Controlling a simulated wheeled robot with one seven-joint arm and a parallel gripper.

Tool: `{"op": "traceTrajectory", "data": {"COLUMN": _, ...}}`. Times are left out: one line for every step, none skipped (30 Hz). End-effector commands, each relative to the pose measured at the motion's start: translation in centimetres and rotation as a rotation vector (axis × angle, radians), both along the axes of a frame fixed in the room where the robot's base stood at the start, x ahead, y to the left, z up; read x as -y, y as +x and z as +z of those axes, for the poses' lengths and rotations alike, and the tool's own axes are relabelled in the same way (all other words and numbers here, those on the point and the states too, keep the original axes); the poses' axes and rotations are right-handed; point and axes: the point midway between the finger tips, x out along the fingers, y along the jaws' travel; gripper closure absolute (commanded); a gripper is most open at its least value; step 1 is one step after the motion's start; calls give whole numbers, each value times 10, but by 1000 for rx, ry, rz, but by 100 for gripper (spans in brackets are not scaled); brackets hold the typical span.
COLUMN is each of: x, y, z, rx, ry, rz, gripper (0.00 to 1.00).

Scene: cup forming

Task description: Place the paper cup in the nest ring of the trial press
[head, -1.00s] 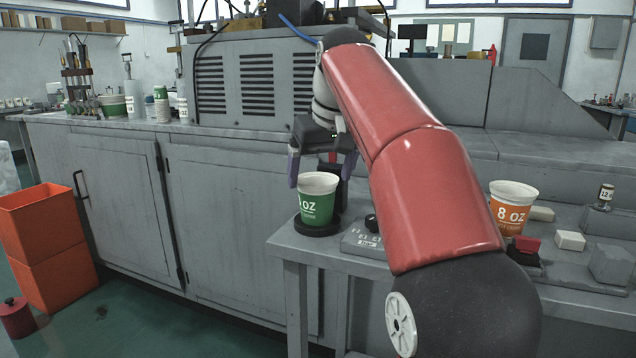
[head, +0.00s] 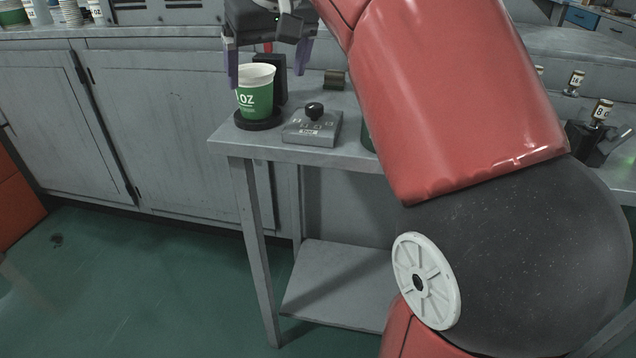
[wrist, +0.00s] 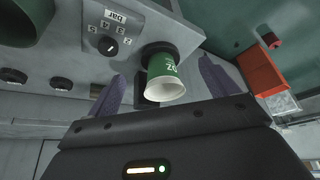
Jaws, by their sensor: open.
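The green paper cup (head: 255,93), with a white rim and "OZ" lettering, stands upright on the round black nest ring (head: 245,123) of the press at the table's left corner. In the wrist view, the cup (wrist: 162,74) shows with its open mouth toward the camera and the black ring (wrist: 157,49) at its base. My gripper (head: 268,77) is open above the cup. Its purple fingers reach down on either side of the rim, apart from the cup in the wrist view (wrist: 160,88). How deep the cup sits in the ring is hidden.
A black upright block (head: 270,78) stands right behind the cup. A grey dial box (head: 313,127) with a black knob stands to its right. My red arm covers much of the table's right part.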

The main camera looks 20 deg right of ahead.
Motion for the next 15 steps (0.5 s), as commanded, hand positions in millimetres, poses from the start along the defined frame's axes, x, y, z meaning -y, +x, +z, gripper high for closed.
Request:
{"op": "traceTrajectory", "data": {"x": -1, "y": -19, "z": -15, "rx": 4, "ry": -1, "rz": -9, "gripper": 14}}
{"op": "traceTrajectory", "data": {"x": -1, "y": -27, "z": -25, "rx": 8, "ry": -1, "rz": -16, "gripper": 14}}
{"op": "traceTrajectory", "data": {"x": -1, "y": -39, "z": -39, "rx": 14, "ry": -1, "rz": -25, "gripper": 14}}
{"op": "traceTrajectory", "data": {"x": -1, "y": -48, "z": -50, "rx": 18, "ry": 0, "rz": -32, "gripper": 14}}
{"op": "traceTrajectory", "data": {"x": -2, "y": -57, "z": -61, "rx": 22, "ry": -1, "rz": -37, "gripper": 14}}
{"op": "traceTrajectory", "data": {"x": -2, "y": -68, "z": -77, "rx": 25, "ry": -1, "rz": -43, "gripper": 14}}
{"op": "traceTrajectory", "data": {"x": -2, "y": -77, "z": -88, "rx": 29, "ry": -1, "rz": -48, "gripper": 14}}
{"op": "traceTrajectory", "data": {"x": -2, "y": -86, "z": -100, "rx": 32, "ry": 0, "rz": -53, "gripper": 14}}
{"op": "traceTrajectory", "data": {"x": -2, "y": -98, "z": -116, "rx": 37, "ry": 1, "rz": -59, "gripper": 14}}
{"op": "traceTrajectory", "data": {"x": -2, "y": -107, "z": -129, "rx": 40, "ry": 1, "rz": -63, "gripper": 14}}
{"op": "traceTrajectory", "data": {"x": -2, "y": -116, "z": -143, "rx": 44, "ry": 2, "rz": -67, "gripper": 14}}
{"op": "traceTrajectory", "data": {"x": -2, "y": -128, "z": -162, "rx": 48, "ry": 2, "rz": -72, "gripper": 14}}
{"op": "traceTrajectory", "data": {"x": -2, "y": -137, "z": -175, "rx": 51, "ry": 2, "rz": -77, "gripper": 14}}
{"op": "traceTrajectory", "data": {"x": -1, "y": -145, "z": -187, "rx": 55, "ry": 3, "rz": -80, "gripper": 14}}
{"op": "traceTrajectory", "data": {"x": -1, "y": -154, "z": -202, "rx": 58, "ry": 3, "rz": -84, "gripper": 14}}
